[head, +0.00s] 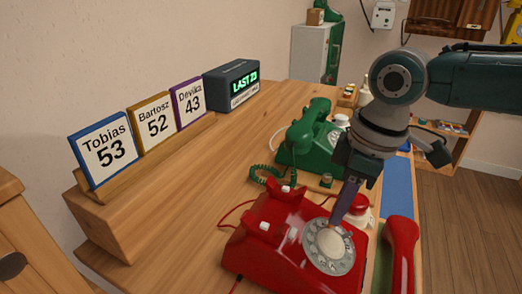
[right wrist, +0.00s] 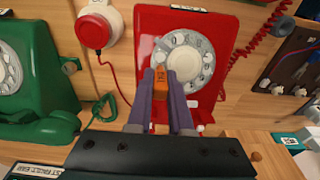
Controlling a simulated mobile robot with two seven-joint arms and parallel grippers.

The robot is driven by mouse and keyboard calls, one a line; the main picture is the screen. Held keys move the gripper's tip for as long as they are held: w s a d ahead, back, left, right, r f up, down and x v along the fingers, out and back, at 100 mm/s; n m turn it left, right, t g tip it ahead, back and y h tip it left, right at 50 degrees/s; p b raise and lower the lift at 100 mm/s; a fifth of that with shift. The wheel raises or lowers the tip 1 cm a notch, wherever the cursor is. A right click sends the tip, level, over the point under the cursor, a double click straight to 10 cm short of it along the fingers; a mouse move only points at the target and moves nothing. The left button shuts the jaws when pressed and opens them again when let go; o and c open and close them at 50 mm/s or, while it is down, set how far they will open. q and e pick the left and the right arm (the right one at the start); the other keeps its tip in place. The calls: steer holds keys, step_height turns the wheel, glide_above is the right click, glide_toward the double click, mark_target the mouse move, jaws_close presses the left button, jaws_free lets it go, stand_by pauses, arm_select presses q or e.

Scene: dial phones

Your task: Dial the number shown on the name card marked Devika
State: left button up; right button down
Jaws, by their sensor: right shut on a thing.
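The Devika name card (head: 189,103) has a purple frame and reads 43. The red dial phone (head: 290,235) stands at the front of the desk; its handset (head: 402,255) lies off the cradle to its right. Its pale dial (head: 329,246) also shows in the right wrist view (right wrist: 203,55). My right gripper (head: 336,218) points down over the dial. Its purple fingers (right wrist: 169,85) are shut on a small orange piece (right wrist: 159,88), whose end is at the edge of the dial. Contact with a finger hole cannot be told. My left gripper is not in view.
A green dial phone (head: 312,143) stands behind the red one. Cards Tobias 53 (head: 105,150) and Bartosz 52 (head: 154,123) share the wooden stand. A dark display (head: 232,84) reads LAST 23. A red and white round object (right wrist: 97,25) stands beside the red phone.

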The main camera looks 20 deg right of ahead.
steer(key=shift+s+d+f, duration=0.15)
steer(key=shift+s+d, duration=0.15)
steer(key=shift+d, duration=0.1)
steer(key=shift+s, duration=0.1)
